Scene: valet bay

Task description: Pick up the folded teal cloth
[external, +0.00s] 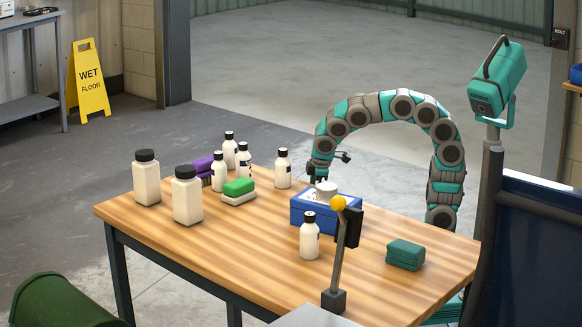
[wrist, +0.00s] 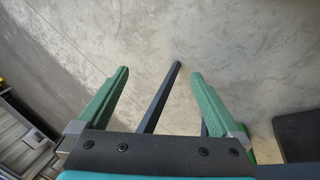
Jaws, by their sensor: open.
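The folded teal cloth (external: 405,254) lies flat on the right end of the wooden table in the external view. My gripper (external: 317,178) is at the end of my arched arm, well to the left of the cloth and behind the blue box; its fingertips are hard to make out there. In the wrist view my gripper (wrist: 160,72) has two green fingers spread apart with nothing held between them. The cloth is not in the wrist view.
A blue box (external: 306,216), a white bottle (external: 309,240) and a post with a yellow ball (external: 342,262) stand left of the cloth on the table (external: 275,268). More bottles and sponges are further left. Bare wood surrounds the cloth. The wrist view shows concrete floor (wrist: 240,50).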

